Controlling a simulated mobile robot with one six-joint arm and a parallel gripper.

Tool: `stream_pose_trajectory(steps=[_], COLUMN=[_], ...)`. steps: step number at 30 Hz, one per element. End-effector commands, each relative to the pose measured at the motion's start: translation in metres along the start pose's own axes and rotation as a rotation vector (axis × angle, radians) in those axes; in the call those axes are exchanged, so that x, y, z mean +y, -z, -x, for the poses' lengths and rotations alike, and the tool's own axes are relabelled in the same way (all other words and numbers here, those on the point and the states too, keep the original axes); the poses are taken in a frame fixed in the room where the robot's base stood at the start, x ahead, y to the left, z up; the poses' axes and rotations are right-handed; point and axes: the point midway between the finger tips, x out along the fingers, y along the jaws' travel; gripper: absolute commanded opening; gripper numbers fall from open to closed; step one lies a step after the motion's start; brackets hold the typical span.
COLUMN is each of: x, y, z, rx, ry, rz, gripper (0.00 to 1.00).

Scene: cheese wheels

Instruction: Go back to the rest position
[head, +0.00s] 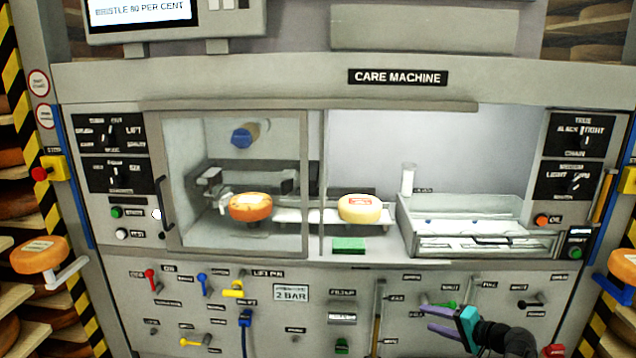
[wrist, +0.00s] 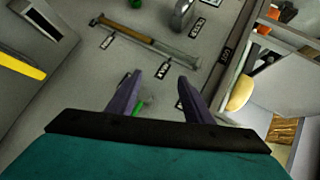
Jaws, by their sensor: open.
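My gripper (head: 436,319) is low at the right in the head view, in front of the lower panel of the care machine (head: 300,85). Its two purple fingers stand apart with nothing between them. In the wrist view the open gripper (wrist: 153,92) faces the panel, and a small green part shows on the panel beyond the fingers. An orange cheese wheel (head: 250,207) sits behind the glass door on the left. A yellow cheese wheel (head: 360,208) with a red-marked label sits on the white support in the middle.
The glass door (head: 235,185) covers the left bay. A metal tray (head: 470,240) stands at the right of the bay, with a white cylinder (head: 407,180) near it. A green block (head: 348,245) lies on the front ledge. Levers and knobs, including a red lever (head: 152,279), cover the lower panel.

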Motion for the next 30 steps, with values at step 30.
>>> stream_pose_trajectory(steps=[30], x=[0.229], y=[-0.415], z=[-0.088], rx=[-0.761], ry=[-0.553], rz=[0.116], gripper=[0.46])
